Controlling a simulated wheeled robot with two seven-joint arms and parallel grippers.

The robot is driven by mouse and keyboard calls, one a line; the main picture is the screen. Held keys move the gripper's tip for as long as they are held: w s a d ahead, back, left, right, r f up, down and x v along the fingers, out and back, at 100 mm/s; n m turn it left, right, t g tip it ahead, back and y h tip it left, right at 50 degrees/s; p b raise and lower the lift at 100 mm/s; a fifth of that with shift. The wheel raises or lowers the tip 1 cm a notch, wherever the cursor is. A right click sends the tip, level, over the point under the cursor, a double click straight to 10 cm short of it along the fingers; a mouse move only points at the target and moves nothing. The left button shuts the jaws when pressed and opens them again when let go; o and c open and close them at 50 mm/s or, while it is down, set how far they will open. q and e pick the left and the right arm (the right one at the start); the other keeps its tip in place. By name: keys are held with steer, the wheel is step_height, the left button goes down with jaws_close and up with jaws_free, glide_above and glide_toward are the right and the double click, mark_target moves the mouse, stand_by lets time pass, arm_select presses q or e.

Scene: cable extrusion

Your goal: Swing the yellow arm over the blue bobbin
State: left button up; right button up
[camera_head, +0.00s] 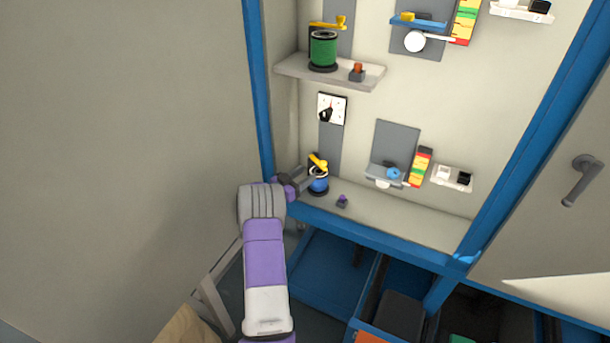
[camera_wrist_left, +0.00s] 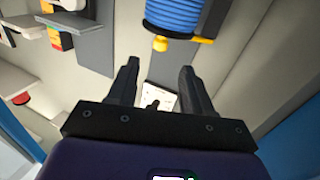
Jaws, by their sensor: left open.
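The blue bobbin (camera_head: 319,185) stands at the lower left of the cabinet, on a dark base. The yellow arm (camera_head: 318,162) is at its top and slants across it in the head view. In the left wrist view the blue bobbin (camera_wrist_left: 176,14) is at the top edge, partly cut off. The yellow arm (camera_wrist_left: 161,44) shows there as a knob and a short piece at the bobbin's end. My left gripper (camera_head: 304,178) is beside the bobbin, at its left. Its fingers (camera_wrist_left: 158,68) are open and empty, with the yellow knob just beyond the tips, apparently apart.
A green bobbin (camera_head: 323,49) with its own yellow arm stands on the shelf (camera_head: 297,66) above. A small purple-topped block (camera_head: 342,201) is right of the blue bobbin. The blue cabinet post (camera_head: 257,90) is close left.

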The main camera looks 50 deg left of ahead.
mark_target(322, 164)
arm_select(q)
steer(key=shift+c, duration=0.3)
steer(key=shift+w+a+n+g+y+b, duration=0.2)
steer(key=shift+w+n+g+y+b, duration=0.15)
steer(key=shift+w+n+y+b, duration=0.95)
steer(key=shift+w+a+n+g+y+b, duration=0.25)
steer(key=shift+w+y, duration=0.65)
steer(key=shift+w, duration=1.05)
steer(key=shift+w+a+n+g+y+b, duration=0.15)
steer(key=shift+w+n+g+y+b, duration=0.4)
steer(key=shift+w+y, duration=0.85)
steer(key=shift+w+h, duration=0.25)
steer(key=shift+h, duration=0.05)
steer(key=shift+c, duration=0.3)
steer(key=shift+r, duration=0.15)
jaws_close()
